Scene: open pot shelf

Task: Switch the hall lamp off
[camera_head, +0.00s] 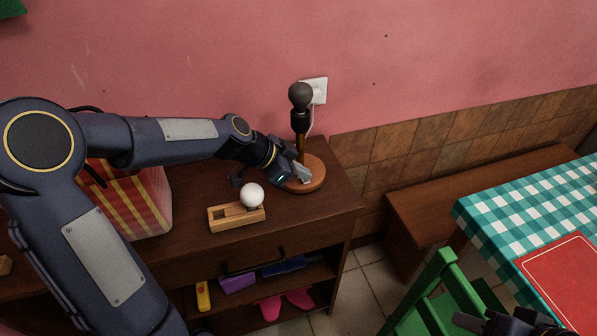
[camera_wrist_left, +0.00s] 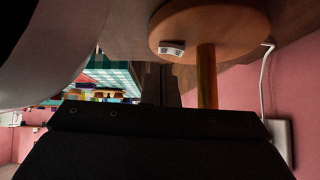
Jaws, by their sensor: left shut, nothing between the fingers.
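The hall lamp stands on the dark wooden cabinet, with a round wooden base (camera_head: 314,184), a brown stem (camera_head: 301,145) and a dark grey bulb (camera_head: 301,95) that shows no glow. In the left wrist view, which looks upside down, the base (camera_wrist_left: 235,22) carries a small pale switch (camera_wrist_left: 172,48) beside the stem (camera_wrist_left: 207,75). My left gripper (camera_head: 302,178) is shut and empty, low at the front left of the base; I cannot tell whether it touches. My right gripper (camera_head: 510,322) is partly in view at the bottom right; its jaws are unclear.
A wooden block with a white ball (camera_head: 252,195) sits left of the lamp on the cabinet top (camera_head: 330,205). A red striped object (camera_head: 150,205) stands behind my left arm. A wall socket (camera_head: 318,88) is behind the lamp. A bench, green chair and checked table stand right.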

